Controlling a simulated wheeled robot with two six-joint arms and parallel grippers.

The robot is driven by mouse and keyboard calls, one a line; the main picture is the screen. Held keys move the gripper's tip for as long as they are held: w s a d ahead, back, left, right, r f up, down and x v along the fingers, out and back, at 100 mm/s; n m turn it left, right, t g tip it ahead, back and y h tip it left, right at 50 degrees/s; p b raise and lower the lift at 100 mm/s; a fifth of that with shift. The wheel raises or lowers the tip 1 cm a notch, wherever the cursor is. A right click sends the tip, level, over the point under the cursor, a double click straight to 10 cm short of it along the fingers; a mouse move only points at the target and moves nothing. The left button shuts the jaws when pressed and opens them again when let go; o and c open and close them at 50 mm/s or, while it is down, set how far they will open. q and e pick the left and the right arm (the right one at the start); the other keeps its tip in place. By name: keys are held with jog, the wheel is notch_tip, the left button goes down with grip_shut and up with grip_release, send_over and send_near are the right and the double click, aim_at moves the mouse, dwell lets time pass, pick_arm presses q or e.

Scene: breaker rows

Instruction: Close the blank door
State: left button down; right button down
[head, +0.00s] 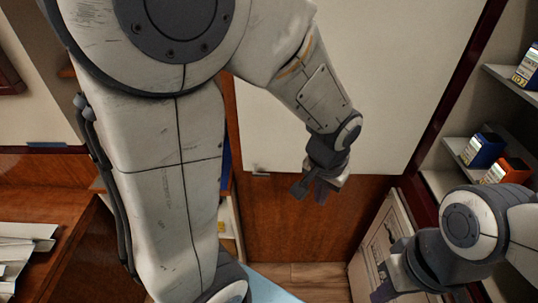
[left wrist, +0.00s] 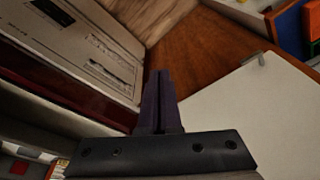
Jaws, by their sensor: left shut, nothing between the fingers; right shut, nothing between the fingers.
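A large plain white panel (head: 385,85) stands upright at the back against wood and may be the blank door; I cannot tell whether it is open. It also shows in the left wrist view (left wrist: 255,130), with a small grey clip or handle (left wrist: 254,61) at its edge. My left gripper (head: 315,190) is shut and empty, in front of the panel's lower edge; I cannot tell if it touches. Its dark fingers (left wrist: 158,100) point ahead in the left wrist view. My right gripper (head: 382,291) is shut and empty at the lower right.
Shelves at the right hold a blue box (head: 483,150) and an orange box (head: 508,171). A pale printed box or panel (head: 388,232) stands low near my right gripper. Papers (head: 25,240) lie on a wooden surface at the left. Some wooden floor (head: 310,278) is bare.

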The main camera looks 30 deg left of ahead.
pick_arm(q)
jog(key=w+a+f+n+y+p, duration=0.15)
jog(key=w+a+n, duration=0.25)
jog(key=w+a, duration=0.45)
jog(key=n+t, duration=0.1)
jog(key=n, duration=0.2)
send_near(268, 167)
jog(key=s+d+r, duration=0.3)
jog(key=s+r, duration=0.1)
jog(key=b+x, duration=0.1)
jog(key=x, duration=0.2)
jog(key=b+x, duration=0.1)
jog(key=x, duration=0.3)
jog(key=b+x, duration=0.1)
jog(key=x, duration=0.2)
jog(key=shift+w+a+f, duration=0.1)
jog(key=shift+w+a, duration=0.35)
